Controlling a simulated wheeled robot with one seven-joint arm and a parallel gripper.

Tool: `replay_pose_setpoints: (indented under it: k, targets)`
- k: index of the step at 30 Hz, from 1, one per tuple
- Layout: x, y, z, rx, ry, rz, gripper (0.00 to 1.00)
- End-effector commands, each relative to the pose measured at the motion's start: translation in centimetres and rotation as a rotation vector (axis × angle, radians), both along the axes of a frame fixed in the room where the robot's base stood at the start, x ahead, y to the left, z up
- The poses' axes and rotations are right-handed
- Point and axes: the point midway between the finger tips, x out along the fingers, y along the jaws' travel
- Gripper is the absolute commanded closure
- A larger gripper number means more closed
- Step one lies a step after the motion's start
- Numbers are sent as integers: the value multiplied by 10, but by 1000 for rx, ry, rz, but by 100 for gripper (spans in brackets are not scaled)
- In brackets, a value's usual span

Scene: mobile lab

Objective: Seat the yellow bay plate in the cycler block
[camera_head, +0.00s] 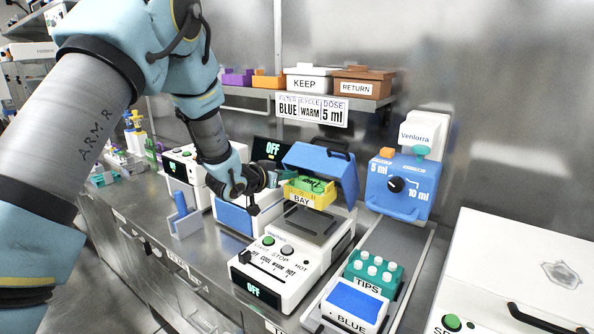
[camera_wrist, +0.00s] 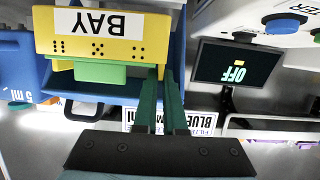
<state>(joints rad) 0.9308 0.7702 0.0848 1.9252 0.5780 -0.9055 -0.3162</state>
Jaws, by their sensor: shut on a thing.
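The yellow bay plate (camera_head: 318,203), labelled BAY, is held in the air above the open cycler (camera_head: 285,275). A green piece (camera_head: 312,184) sits on the plate. The cycler's blue lid (camera_head: 325,165) is raised behind it, and its dark block (camera_head: 308,224) shows below the plate, partly hidden. My gripper (camera_head: 272,179) reaches in from the left and is shut on the plate's side. In the wrist view, which is upside down, my green fingers (camera_wrist: 166,78) pinch the edge of the yellow plate (camera_wrist: 60,47), beside the green piece (camera_wrist: 100,72).
A teal TIPS rack (camera_head: 372,272) and a blue tray (camera_head: 352,303) stand right of the cycler. The blue dispenser (camera_head: 398,187) with a dial is behind them. A sign (camera_head: 312,108) reads BLUE, WARM, 5 ml. A screen (camera_head: 268,150) reads OFF.

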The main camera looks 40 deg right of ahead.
Motion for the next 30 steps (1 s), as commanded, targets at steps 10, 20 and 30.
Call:
replay_pose_setpoints:
  k: [10,20,30]
  targets:
    - [0,0,0,-1,1,0,100]
    - [-1,2,-7,3,2,0,100]
    - [0,3,-36,2,1,1,100]
